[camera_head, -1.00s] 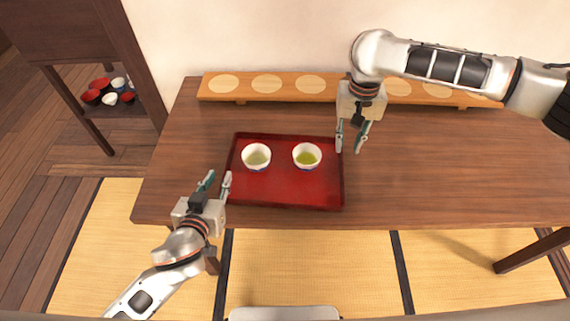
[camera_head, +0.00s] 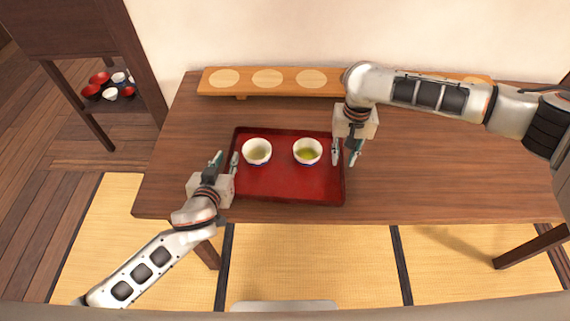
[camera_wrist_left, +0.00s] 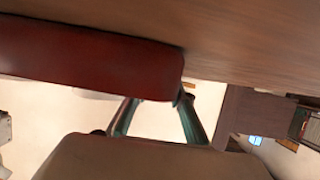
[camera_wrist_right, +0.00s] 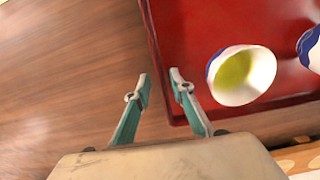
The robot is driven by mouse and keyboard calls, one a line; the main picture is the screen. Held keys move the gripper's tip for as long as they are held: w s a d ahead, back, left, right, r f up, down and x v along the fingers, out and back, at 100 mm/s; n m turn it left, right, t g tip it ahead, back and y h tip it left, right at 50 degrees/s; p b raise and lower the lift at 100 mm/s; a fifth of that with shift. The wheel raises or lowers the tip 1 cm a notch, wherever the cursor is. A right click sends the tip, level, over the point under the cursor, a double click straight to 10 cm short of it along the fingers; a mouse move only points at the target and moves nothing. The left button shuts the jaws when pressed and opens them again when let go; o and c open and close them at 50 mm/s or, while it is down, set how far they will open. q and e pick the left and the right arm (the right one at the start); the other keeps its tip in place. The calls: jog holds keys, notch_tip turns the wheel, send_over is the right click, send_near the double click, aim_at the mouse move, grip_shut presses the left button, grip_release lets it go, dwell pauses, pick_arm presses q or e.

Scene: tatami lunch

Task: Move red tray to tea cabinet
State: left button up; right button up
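The red tray (camera_head: 290,188) lies on the brown table. It carries a left tea cup (camera_head: 256,151) and a right tea cup (camera_head: 307,151), both upright. My left gripper (camera_head: 226,159) is open at the tray's left rim, its right finger close to the rim. In the left wrist view, the tray's red side (camera_wrist_left: 90,62) sits just past the fingers. My right gripper (camera_head: 345,156) is open at the right rim. In the right wrist view, the rim (camera_wrist_right: 155,50) points into the gap between its fingers. Contact cannot be told. The dark tea cabinet (camera_head: 70,32) stands at the left.
A wooden board with pale round spots (camera_head: 240,86) runs along the table's back. Several red and white bowls (camera_head: 99,78) sit on the cabinet's low shelf. The table (camera_head: 450,180) is clear to the tray's right. Tatami (camera_head: 310,260) lies in front.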

pick_arm(q)
grip_shut()
pick_arm(e)
grip_shut()
pick_arm(q)
jog(key=shift+r, duration=0.1)
pick_arm(e)
jog(key=shift+r, duration=0.1)
